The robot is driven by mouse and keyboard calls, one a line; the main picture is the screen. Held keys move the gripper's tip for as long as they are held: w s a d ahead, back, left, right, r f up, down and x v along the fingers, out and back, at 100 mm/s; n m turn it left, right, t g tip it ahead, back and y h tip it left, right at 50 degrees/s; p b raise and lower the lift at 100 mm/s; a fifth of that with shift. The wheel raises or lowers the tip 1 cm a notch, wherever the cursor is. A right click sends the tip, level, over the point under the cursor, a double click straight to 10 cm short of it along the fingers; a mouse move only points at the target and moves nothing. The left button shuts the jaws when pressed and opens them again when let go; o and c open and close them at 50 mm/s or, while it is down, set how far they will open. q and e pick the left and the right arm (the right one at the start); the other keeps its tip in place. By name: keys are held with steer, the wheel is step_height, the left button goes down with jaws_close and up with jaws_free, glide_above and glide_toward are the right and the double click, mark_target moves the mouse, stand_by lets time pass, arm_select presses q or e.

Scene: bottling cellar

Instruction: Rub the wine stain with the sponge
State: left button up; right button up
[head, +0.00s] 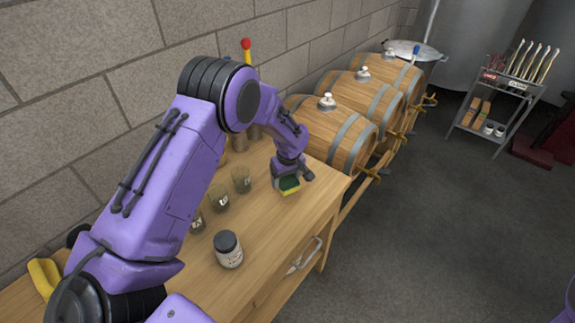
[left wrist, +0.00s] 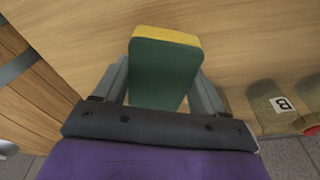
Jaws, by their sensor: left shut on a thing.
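The sponge (head: 289,186), with a dark green face and a yellow body, is at the far right part of the wooden counter (head: 275,230). My left gripper (head: 291,178) is shut on it, and the left wrist view shows the green face of the sponge (left wrist: 165,72) between the two fingers (left wrist: 163,80). The sponge is at or just above the counter top; I cannot tell if it touches. I see no wine stain on the bare wood in either view; the wood under the sponge is hidden. My right gripper is out of view.
Several small glasses (head: 241,180) stand left of the sponge near the wall. A dark-lidded jar (head: 228,250) stands nearer the front edge. Wooden barrels (head: 335,137) lie beyond the counter's right end. A yellow object (head: 45,275) is at the left. The counter between jar and sponge is clear.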

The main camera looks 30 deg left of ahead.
arm_select(q)
steer(key=shift+r+p, duration=1.4)
steer(key=shift+r, duration=0.35)
steer(key=shift+f, duration=0.1)
